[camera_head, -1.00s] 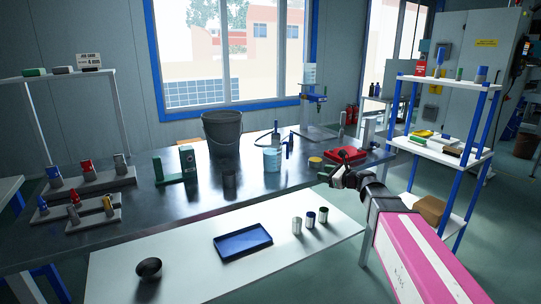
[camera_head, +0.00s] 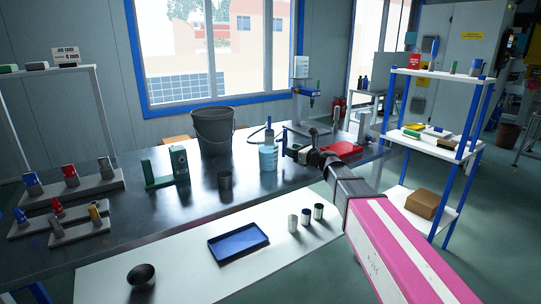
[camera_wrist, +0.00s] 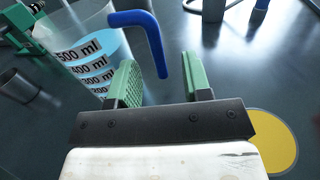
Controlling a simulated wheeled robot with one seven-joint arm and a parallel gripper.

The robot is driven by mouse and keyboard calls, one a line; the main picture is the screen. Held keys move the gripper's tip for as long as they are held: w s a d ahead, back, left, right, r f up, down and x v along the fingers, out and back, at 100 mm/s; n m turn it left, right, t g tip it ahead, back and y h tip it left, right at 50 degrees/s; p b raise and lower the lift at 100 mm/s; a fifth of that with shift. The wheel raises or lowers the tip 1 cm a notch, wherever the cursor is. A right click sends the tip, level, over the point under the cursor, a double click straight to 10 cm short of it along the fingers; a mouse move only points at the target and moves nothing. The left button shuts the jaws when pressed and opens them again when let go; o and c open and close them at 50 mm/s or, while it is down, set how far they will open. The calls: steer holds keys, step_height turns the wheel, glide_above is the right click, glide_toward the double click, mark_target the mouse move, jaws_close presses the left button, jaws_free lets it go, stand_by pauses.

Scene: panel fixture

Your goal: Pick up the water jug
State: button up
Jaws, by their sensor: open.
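The water jug (camera_head: 268,158) is a clear vessel of light blue water on the dark workbench. In the wrist view the jug (camera_wrist: 92,55) stands upright at upper left, with black millilitre labels. Its blue hooked handle (camera_wrist: 148,35) reaches right, and its lower end appears between my fingers. My gripper (camera_wrist: 165,82) is open, with green pads on both sides of the handle end in the picture. I cannot tell how deep the handle lies between them. In the head view my gripper (camera_head: 297,152) is just right of the jug and hides its handle.
A dark bucket (camera_head: 213,130) stands behind left of the jug, and a dark cup (camera_head: 225,180) in front left. A green device (camera_head: 167,166) is further left. A red tray (camera_head: 345,149) lies to the right. A yellow disc (camera_wrist: 274,140) is beside my gripper.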

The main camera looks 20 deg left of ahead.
mark_target(283, 147)
steer(key=x, duration=0.5)
steer(key=shift+s+a+f, duration=0.1)
steer(key=shift+s+a, duration=0.05)
jaws_close()
steer(key=shift+r, duration=0.2)
steer(key=shift+r, duration=1.7)
steer(key=s+d+r, duration=0.3)
steer(key=s+r, duration=0.4)
steer(key=s, duration=0.4)
